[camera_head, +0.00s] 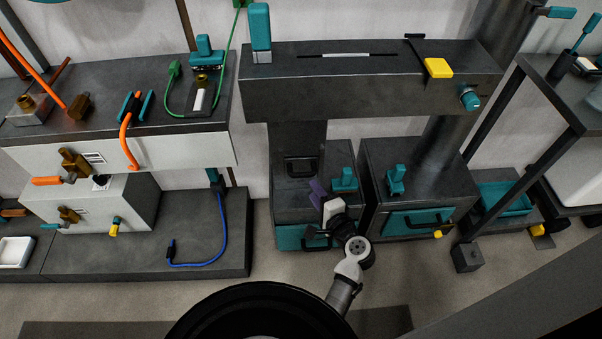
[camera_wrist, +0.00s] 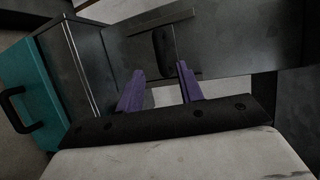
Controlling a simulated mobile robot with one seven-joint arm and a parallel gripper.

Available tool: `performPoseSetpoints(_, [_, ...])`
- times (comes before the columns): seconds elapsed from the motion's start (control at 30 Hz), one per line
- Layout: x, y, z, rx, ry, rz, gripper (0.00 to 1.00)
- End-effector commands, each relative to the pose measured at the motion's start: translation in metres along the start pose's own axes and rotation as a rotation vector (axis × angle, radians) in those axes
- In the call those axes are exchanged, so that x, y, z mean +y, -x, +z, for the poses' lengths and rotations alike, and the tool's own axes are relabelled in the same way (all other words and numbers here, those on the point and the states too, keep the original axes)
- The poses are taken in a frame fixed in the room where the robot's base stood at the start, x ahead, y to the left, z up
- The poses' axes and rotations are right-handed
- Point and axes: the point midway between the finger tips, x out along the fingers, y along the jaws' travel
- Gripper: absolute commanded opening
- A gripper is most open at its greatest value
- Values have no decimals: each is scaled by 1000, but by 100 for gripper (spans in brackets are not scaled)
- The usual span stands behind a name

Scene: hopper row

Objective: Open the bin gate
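A dark grey gate panel with a black bar handle (camera_head: 300,168) is on the hopper front, above the left teal-fronted bin. In the wrist view the black handle (camera_wrist: 163,50) stands out in front of the grey panel (camera_wrist: 215,52). My gripper (camera_head: 317,192) is low in front of the hopper, near the handle's right side in the head view. In the wrist view its two purple fingers (camera_wrist: 160,72) are spread apart with nothing clamped. The handle's lower end shows between the fingertips; I cannot tell whether it is within their reach or beyond them.
The left bin (camera_head: 288,238) and right bin (camera_head: 418,219) have teal fronts with black handles. A teal knob (camera_head: 345,180) stands close to my gripper's right. A bench with hoses (camera_head: 190,150) is at left; floor in front is clear.

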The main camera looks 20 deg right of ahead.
Motion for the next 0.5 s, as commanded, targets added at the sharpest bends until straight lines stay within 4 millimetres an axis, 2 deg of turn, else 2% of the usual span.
performPoseSetpoints(0.03, [-2, -12, 0, -2, 2, 0, 37])
performPoseSetpoints(0.2, [-2, -48, 0, -2, 3, 0, 37])
performPoseSetpoints(0.4, [-1, -77, 0, -2, 2, 0, 37])
performPoseSetpoints(0.5, [-1, -84, 0, 0, 3, 0, 37])
